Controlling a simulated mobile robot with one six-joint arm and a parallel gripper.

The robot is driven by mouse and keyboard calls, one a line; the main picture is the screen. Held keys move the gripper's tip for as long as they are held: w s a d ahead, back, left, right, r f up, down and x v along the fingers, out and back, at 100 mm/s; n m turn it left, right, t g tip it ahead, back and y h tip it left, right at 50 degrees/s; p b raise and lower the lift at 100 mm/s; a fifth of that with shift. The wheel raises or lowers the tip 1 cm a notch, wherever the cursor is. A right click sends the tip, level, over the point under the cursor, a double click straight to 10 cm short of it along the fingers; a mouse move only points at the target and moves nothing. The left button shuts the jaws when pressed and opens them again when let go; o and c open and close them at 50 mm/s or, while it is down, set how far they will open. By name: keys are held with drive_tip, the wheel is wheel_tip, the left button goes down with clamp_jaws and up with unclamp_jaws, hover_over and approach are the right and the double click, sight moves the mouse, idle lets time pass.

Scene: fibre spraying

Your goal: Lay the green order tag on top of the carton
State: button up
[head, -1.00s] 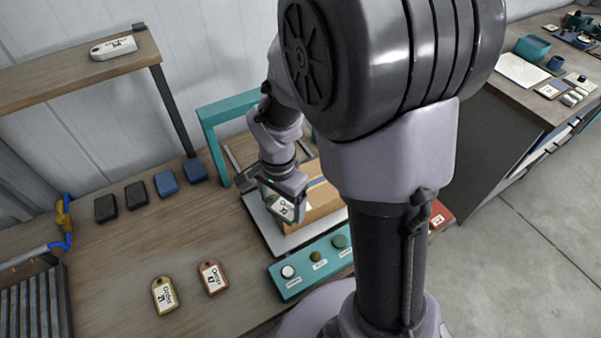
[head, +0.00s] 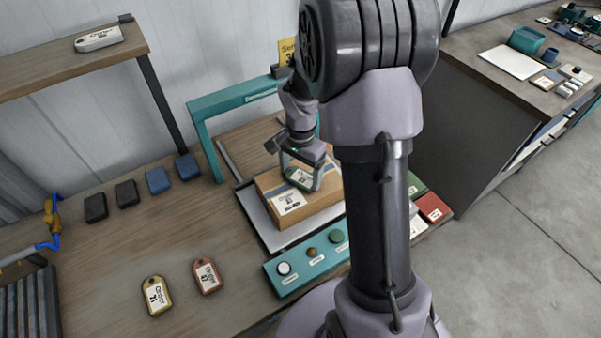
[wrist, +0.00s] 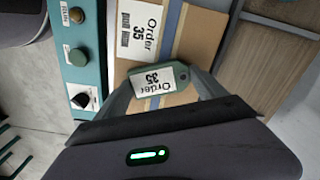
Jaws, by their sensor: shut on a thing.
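The green order tag (wrist: 160,80) carries a white label reading "Order 35" and is held between the fingers of my gripper (wrist: 165,95). In the head view the tag (head: 300,178) shows just over the top of the carton (head: 268,184). The carton is brown cardboard with a blue-grey stripe and its own "Order 35" label; it also shows in the wrist view (wrist: 202,38). My gripper (head: 301,172) is above the carton's top, shut on the tag. I cannot tell whether the tag touches the carton.
The carton stands on a grey plate under a teal frame (head: 202,135). A teal button panel (head: 300,268) lies in front. A yellow tag (head: 157,296) and a red-brown tag (head: 207,276) lie on the bench. A shelf (head: 60,70) is at upper left.

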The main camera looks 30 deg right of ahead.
sight(300, 177)
drive_tip(key=o, duration=1.3)
drive_tip(key=shift+f, duration=0.15)
drive_tip(key=shift+c, duration=0.2)
drive_tip(key=s+a+r+n+t+p, duration=0.1)
drive_tip(key=a+r+p, duration=0.1)
drive_tip(key=r, duration=0.7)
drive_tip(key=s+a+r+n+t+p, duration=0.1)
drive_tip(key=s+a+r+p, duration=0.15)
drive_tip(key=r, duration=0.75)
drive_tip(key=s+a+r+n+t+y, duration=0.2)
drive_tip(key=s+a+r+n+t, duration=0.35)
drive_tip(key=s+a, duration=0.8)
wheel_tip(300, 177, down, 7)
drive_tip(key=s+d+n+g+b, duration=0.1)
drive_tip(key=b, duration=0.7)
drive_tip(key=shift+s+d+g+b, duration=0.15)
drive_tip(key=shift+d+g+b, duration=0.2)
drive_tip(key=shift+d, duration=0.05)
